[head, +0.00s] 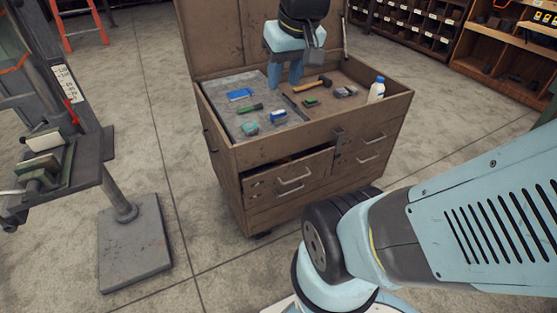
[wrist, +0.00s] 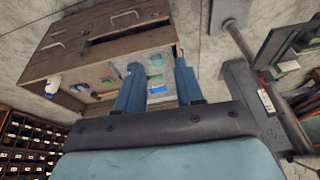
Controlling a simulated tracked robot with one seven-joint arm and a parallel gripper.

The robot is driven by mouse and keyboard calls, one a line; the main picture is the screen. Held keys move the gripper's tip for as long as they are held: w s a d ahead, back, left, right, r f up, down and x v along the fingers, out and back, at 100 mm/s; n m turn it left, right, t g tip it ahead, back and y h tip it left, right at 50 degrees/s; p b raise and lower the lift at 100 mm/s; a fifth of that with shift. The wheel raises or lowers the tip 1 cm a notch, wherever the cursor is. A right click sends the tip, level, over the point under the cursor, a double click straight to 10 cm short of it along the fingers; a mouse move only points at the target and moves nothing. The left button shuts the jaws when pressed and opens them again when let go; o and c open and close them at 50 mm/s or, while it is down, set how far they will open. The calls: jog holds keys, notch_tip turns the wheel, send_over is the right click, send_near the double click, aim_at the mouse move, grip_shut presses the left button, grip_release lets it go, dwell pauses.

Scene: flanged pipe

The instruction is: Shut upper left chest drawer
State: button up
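The brown wooden tool chest (head: 225,165) stands with its lid up. Its upper left drawer (head: 262,183) is pulled partly out, with a dark gap above its front and a metal handle on it. In the wrist view the chest looks upside down, and the drawer (wrist: 146,17) shows at the top with its dark gap. My gripper (head: 286,82) is above the chest's open top tray, behind and above the drawer, pointing down. In the wrist view my gripper (wrist: 160,82) has its two blue fingers apart with nothing between them. It does not touch the drawer.
The tray holds a hammer (head: 313,86), a white bottle (head: 376,90), a blue item (head: 240,95) and several small tools. The raised lid (head: 215,40) stands behind. A pedestal stand (head: 125,205) is at left. Floor in front of the chest's left side is clear.

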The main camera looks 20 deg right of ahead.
jog(key=w+d+f+m+g+y, duration=0.1)
jog(key=w+d+f+y, duration=0.1)
jog(key=w+d+f, duration=0.5)
jog(key=w+d+f+g+y, duration=0.2)
jog(key=w+d+f+y, duration=0.15)
jog(key=f, duration=0.55)
jog(key=w+d+f+m+g+y, duration=0.1)
jog(key=w+d+f+y, duration=0.1)
jog(key=w+d+f, duration=0.4)
jog(key=d+f+m+t+y, duration=0.2)
jog(key=d+f, duration=0.2)
jog(key=f, duration=0.6)
jog(key=d+f+m+t+y, duration=0.1)
jog(key=d+f+t+y, duration=0.15)
jog(key=f, duration=0.65)
jog(key=m+t, duration=0.5)
jog(key=t, duration=0.2)
send_near(296, 180)
jog(key=x, duration=1)
jog(key=shift+w+d+f, duration=0.1)
jog(key=shift+w+f, duration=0.2)
jog(key=shift+g, duration=0.25)
jog(key=shift+c, duration=0.4)
grip_shut()
jog(key=shift+s, duration=0.1)
